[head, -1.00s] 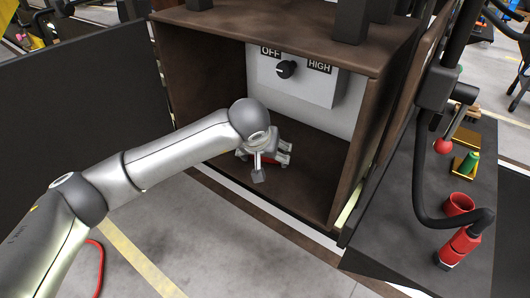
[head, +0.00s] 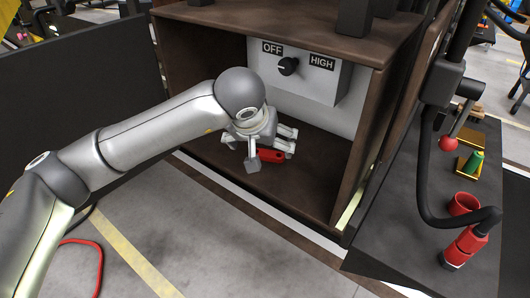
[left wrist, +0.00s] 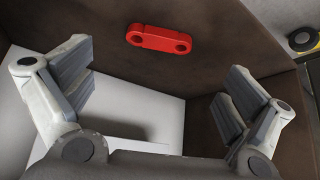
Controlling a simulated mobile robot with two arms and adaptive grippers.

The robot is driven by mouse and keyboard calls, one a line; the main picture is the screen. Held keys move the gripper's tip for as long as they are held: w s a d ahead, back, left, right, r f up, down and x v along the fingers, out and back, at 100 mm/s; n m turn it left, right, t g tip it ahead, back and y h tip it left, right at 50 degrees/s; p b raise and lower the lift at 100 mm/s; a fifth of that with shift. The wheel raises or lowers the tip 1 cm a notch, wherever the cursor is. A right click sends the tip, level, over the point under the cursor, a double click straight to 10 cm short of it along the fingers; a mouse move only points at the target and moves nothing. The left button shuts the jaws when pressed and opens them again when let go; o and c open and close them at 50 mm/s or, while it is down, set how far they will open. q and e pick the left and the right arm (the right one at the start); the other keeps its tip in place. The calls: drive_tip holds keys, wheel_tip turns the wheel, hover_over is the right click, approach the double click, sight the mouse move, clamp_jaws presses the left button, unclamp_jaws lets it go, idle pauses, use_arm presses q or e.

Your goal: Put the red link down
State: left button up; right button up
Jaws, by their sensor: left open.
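The red link (head: 271,155) lies flat on the floor of the open brown box (head: 320,185). In the left wrist view the red link (left wrist: 158,38) shows whole, with a round hole near each end, and no finger touches it. My left gripper (head: 268,146) is inside the box, just above and beside the link, with its fingers spread. In the left wrist view my left gripper (left wrist: 156,88) is open and empty. In the head view its fingers partly hide the link's surroundings. My right gripper is not in view.
A grey panel with an OFF/HIGH knob (head: 288,66) is at the back of the box. Side walls and a top shelf enclose the box; its front is open. A dark bench (head: 400,215) at right holds a red cup (head: 463,204) and a red cylinder (head: 462,247).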

use_arm(q)
drive_tip(key=shift+b+v, duration=0.4)
drive_tip(key=shift+v, duration=2.1)
